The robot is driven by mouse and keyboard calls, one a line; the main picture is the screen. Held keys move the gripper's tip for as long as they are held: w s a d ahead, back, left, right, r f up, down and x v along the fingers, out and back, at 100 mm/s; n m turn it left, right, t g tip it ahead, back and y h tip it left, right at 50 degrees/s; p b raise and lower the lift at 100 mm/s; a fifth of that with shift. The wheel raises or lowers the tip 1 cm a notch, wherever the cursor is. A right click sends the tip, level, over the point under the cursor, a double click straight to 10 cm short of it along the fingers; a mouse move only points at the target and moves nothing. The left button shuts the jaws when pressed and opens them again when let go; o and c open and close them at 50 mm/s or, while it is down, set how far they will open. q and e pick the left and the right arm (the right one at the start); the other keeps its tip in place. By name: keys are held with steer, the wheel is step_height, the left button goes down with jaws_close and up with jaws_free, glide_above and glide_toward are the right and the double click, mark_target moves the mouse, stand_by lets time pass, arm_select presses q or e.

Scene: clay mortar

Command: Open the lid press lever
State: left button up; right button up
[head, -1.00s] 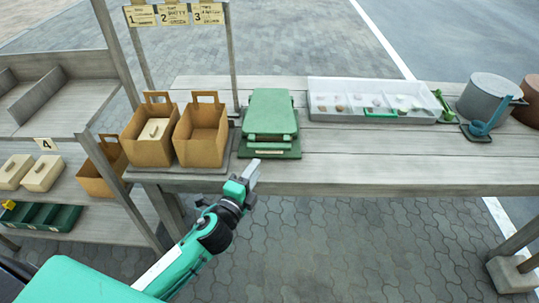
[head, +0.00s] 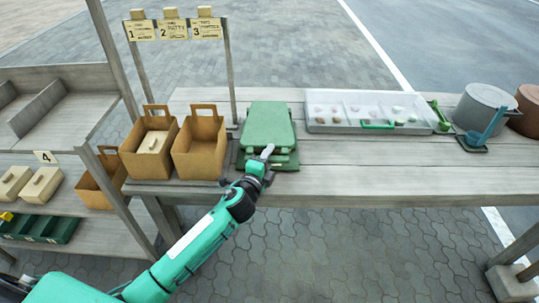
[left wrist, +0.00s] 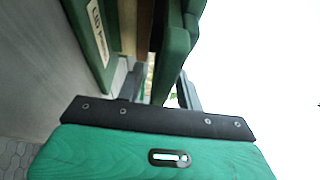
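The lid press (head: 268,122) is a green box-like device on a green base on the table, and its upper part lies flat. In the left wrist view its base plate (left wrist: 82,25) with a pale label stands at the left, and a green lever-like bar (left wrist: 174,62) comes down from the top. My left gripper (head: 267,153) is at the front edge of the press. In the left wrist view its two dark fingers (left wrist: 160,88) are apart, with the bar's end between or just ahead of them; contact is unclear. My right gripper is not in view.
Two brown paper bags (head: 198,150) stand left of the press, close to it. A pale compartment tray (head: 340,127) lies to its right, with a grey pot (head: 483,105) and blue ladle beyond. The table front (head: 400,175) is clear. A signpost frame (head: 231,75) rises behind the bags.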

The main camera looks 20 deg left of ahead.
arm_select(q)
steer(key=shift+w, duration=0.4)
steer(key=shift+c, duration=0.3)
jaws_close()
steer(key=shift+r, duration=0.1)
